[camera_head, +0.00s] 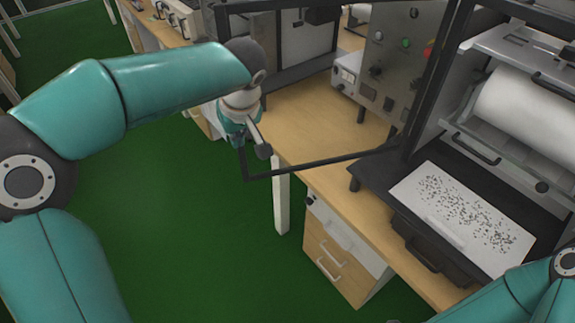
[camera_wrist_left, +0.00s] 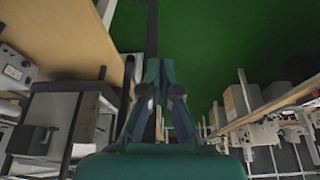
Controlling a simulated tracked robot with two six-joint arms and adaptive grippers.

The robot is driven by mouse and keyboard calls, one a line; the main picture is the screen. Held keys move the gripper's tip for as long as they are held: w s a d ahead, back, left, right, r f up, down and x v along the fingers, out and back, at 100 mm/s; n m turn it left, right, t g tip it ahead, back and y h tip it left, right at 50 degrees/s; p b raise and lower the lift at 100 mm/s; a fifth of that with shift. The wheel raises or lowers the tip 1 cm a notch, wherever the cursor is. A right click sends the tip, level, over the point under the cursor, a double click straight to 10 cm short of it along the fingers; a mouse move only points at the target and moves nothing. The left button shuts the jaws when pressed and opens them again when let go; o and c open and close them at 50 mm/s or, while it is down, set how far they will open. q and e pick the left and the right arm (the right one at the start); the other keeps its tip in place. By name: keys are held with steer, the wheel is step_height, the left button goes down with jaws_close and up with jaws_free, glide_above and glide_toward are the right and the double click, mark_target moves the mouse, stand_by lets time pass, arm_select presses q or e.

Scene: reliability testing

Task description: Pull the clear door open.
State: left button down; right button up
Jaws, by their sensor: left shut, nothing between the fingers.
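The clear door (camera_head: 320,164) has a thin black frame and see-through panel. It stands swung out from the machine at the right, its lower bar reaching left over the desk edge and the green floor. My left gripper (camera_head: 238,138) is at the door's free edge, by the upright bar. In the left wrist view my left gripper (camera_wrist_left: 160,72) is shut and empty, with a black bar of the door frame (camera_wrist_left: 152,30) beyond the fingertips. Whether they touch cannot be told. My right arm shows at the lower right, but its gripper is out of view.
The machine holds a white roll (camera_head: 525,112) and a speckled white sheet (camera_head: 450,215) on a dark tray. A control box (camera_head: 400,50) stands behind it on the wooden desk (camera_head: 300,115). A drawer unit (camera_head: 340,250) is below. The green floor (camera_head: 190,240) is clear.

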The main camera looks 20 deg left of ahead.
arm_select(q)
steer(key=s+d+r+b, duration=0.2)
steer(key=s+d+r, duration=0.3)
steer(key=r, duration=0.4)
steer(key=s+a+f+m+g+h, duration=0.1)
steer(key=s+f+g, duration=0.25)
steer(key=f, duration=1.15)
steer(key=s+a+f+g, duration=0.2)
steer(key=s+f+g, duration=0.15)
steer(key=f, duration=1.15)
steer(key=s+d+f+m+h, duration=0.2)
steer(key=s+d+f+h, duration=0.1)
steer(key=s+d+f, duration=0.5)
steer(key=s+d+f+m+h, duration=0.1)
steer(key=s+d+f+h, duration=0.25)
steer(key=s+f, duration=0.5)
steer(key=w+f+m+t, duration=0.3)
steer(key=w+t, duration=0.1)
steer(key=w, duration=0.2)
steer(key=shift+w+d+f+m+t, duration=0.15)
steer(key=shift+w+d+m+t, duration=0.15)
steer(key=shift+d+m+t, duration=0.15)
